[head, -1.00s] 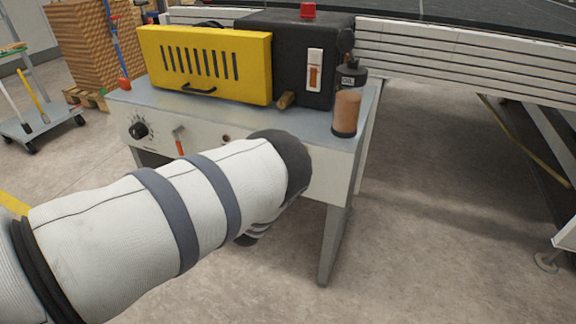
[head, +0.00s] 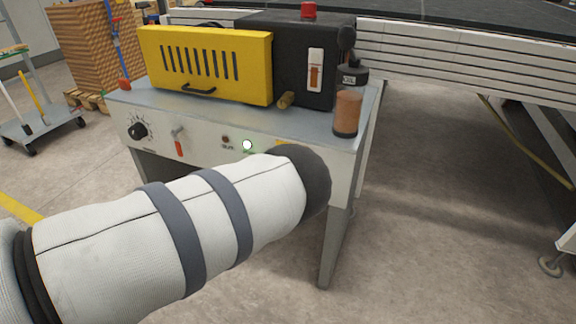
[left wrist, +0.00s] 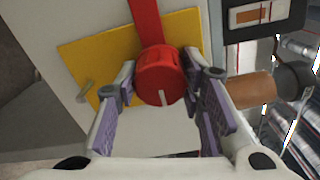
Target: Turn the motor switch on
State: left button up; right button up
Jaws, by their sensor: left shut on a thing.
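The motor switch appears to be the red rotary knob (left wrist: 160,78) with a white mark, on a yellow plate (left wrist: 95,62) in the left wrist view. A red bar runs up from the knob. My left gripper (left wrist: 163,90) is shut on the knob, with one finger on each side. The white mark points toward the bottom of the picture. In the head view my left arm hides the knob and gripper; only a sliver of the yellow plate shows above the arm. My right gripper is not in view.
The grey machine table (head: 130,97) carries a yellow vented cover (head: 205,65), a black housing (head: 290,40) with a rocker switch, and a brown cylinder (head: 347,112). A black dial (head: 138,131) and a red-handled lever (head: 179,142) are on the front panel. Open floor lies at right.

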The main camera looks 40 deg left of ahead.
pick_arm(q)
jog(key=o, duration=1.1)
jog(key=shift+o, duration=0.2)
jog(key=v, duration=1.2)
jog(key=shift+s+a+f, duration=0.1)
jog(key=shift+s, duration=0.05)
